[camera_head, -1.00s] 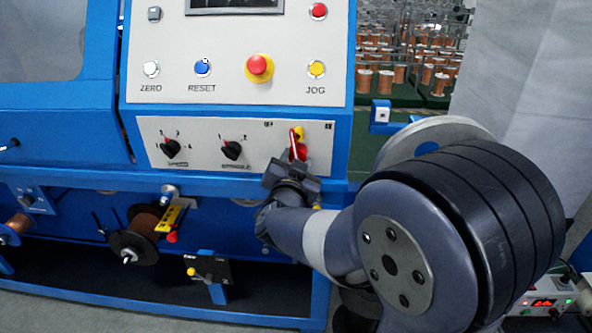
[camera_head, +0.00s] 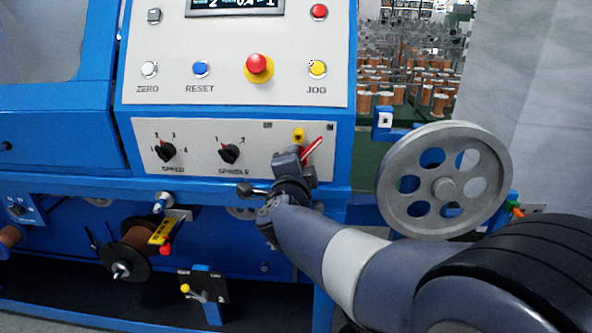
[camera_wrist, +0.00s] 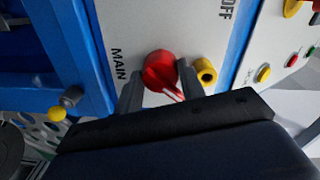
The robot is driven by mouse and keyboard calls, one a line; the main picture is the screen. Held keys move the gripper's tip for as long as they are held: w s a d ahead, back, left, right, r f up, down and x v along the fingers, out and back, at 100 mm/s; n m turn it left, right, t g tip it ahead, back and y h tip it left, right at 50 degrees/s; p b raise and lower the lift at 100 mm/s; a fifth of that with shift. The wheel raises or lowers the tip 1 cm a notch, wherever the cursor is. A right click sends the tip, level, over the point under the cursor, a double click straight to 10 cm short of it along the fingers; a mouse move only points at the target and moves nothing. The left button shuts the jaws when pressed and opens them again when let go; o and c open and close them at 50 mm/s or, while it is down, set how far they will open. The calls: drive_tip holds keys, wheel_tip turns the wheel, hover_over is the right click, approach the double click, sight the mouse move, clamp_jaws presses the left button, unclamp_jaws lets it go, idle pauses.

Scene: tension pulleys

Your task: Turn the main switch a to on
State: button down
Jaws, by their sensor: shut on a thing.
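The main switch is a red rotary knob with a red handle on the lower grey panel. In the head view its handle (camera_head: 312,150) points up and to the right; my gripper hides the rest. In the wrist view the red knob (camera_wrist: 160,72) sits between my two fingers, beside the printed word MAIN, with OFF printed further up. My gripper (camera_head: 290,158) is shut on the switch; its fingers also show in the wrist view (camera_wrist: 160,88), one on each side of the knob.
A yellow part (camera_head: 298,135) sits just above the switch. SPEED (camera_head: 166,152) and SPINDLE (camera_head: 229,153) knobs are to the left. The emergency stop (camera_head: 258,67) is above. A large grey pulley wheel (camera_head: 444,180) stands to the right of my arm.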

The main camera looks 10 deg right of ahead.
drive_tip(key=shift+m, duration=0.6)
drive_tip(key=c, duration=1)
unclamp_jaws()
drive_tip(key=shift+o, duration=0.6)
drive_tip(key=shift+r, duration=0.1)
drive_tip(key=shift+r, duration=0.1)
